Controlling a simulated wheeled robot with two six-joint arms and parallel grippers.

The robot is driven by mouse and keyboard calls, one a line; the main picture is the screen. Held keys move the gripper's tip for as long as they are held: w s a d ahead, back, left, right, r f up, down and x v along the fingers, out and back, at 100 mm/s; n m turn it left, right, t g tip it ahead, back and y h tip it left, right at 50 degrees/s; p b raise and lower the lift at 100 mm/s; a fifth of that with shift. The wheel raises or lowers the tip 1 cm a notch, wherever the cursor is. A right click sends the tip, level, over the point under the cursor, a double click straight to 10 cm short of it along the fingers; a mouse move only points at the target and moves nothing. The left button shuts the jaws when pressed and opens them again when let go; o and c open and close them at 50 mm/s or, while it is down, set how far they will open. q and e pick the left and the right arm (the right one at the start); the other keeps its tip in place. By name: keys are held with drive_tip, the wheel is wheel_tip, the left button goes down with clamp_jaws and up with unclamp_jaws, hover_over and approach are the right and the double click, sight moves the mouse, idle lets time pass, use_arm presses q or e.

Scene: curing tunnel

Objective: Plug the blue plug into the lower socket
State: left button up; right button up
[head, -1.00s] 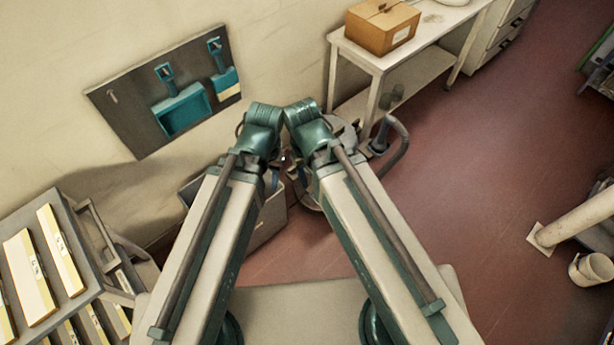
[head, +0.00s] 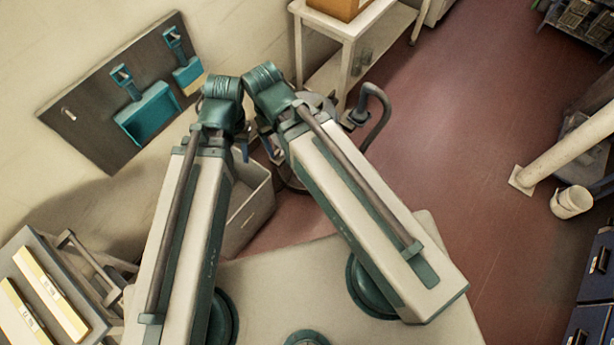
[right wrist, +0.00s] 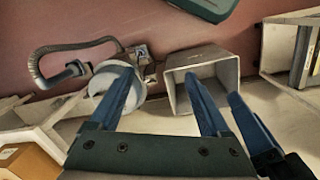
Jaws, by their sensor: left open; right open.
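I see no blue plug and no lower socket in either view. In the head view my left gripper (head: 243,150) points down beyond its forearm, with a bit of a blue finger showing; it is open. My right gripper shows in the right wrist view (right wrist: 160,73) with two blue fingers spread apart and nothing between them. It is mostly hidden behind its own arm in the head view. Another blue finger at the right of the wrist view seems to belong to my left gripper.
An open pale bin (head: 252,205) and a round canister with a hose (head: 378,118) stand beyond my arms. A white table with a cardboard box (head: 340,8) is at the back. A pillar (head: 565,150), bucket (head: 572,202) and blue drawers (head: 592,290) are right. Red floor between is clear.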

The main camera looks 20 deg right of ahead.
drive_tip(key=w+d+f+m+b, duration=0.3)
drive_tip(key=w+f+m+b, duration=0.1)
drive_tip(key=f+b, duration=0.7)
drive_tip(key=w+d+f+m+b, duration=0.4)
drive_tip(key=w+f+m+b, duration=0.1)
drive_tip(key=f+b, duration=0.7)
drive_tip(key=w+d+f+m+y+b, duration=0.1)
drive_tip(key=w+d+f+m+b, duration=0.3)
drive_tip(key=f+b, duration=0.7)
drive_tip(key=shift+w+f+m+b, duration=0.4)
drive_tip(key=shift+w+f, duration=0.1)
drive_tip(key=shift+f, duration=0.6)
drive_tip(key=shift+f, duration=0.1)
wheel_tip(320, 180, down, 8)
drive_tip(key=b, duration=0.8)
drive_tip(key=shift+a+f+b, duration=0.1)
drive_tip(key=shift+f+b, duration=0.15)
drive_tip(key=shift+b, duration=0.1)
drive_tip(key=f+b, duration=0.5)
drive_tip(key=shift+s+a+f, duration=0.1)
drive_tip(key=shift+a+f, duration=0.05)
drive_tip(key=shift+a, duration=0.15)
